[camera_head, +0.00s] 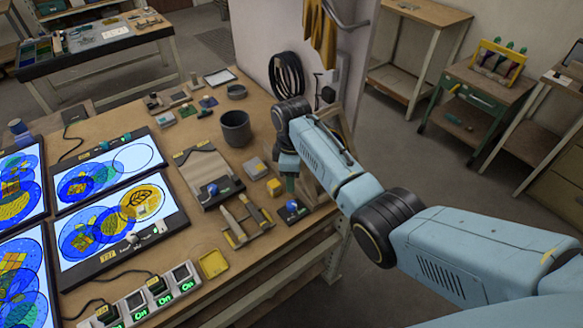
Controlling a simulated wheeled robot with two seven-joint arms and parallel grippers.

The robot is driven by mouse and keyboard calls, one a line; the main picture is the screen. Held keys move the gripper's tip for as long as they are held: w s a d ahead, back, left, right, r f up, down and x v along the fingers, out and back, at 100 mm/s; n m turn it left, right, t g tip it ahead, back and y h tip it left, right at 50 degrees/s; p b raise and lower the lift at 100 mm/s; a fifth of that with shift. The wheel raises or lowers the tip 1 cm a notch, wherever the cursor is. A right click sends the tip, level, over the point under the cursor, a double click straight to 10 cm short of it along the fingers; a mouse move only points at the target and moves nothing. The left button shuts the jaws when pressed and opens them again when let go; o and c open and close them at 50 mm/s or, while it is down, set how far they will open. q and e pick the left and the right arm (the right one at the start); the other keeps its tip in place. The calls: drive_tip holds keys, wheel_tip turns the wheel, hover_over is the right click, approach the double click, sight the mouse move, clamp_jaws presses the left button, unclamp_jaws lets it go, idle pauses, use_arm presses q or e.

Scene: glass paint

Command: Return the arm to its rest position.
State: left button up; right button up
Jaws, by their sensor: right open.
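My right arm comes in from the right, with its blue links stretched over the right side of the wooden workbench (205,258). My right gripper (290,184) points down near the bench's right edge. It is open; its fingers are small and partly hidden by the wrist. A small dark block with a blue knob (292,207) stands just below it, and a yellow block (274,187) is just left of it. I cannot tell whether the fingers touch either one. My left gripper is not in view.
Lit panels with painted glass discs (122,225) fill the bench's left. A white partition (300,55) rises behind my wrist. Floor shows beyond the right edge.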

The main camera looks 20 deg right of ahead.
drive_tip(key=shift+r, duration=0.8)
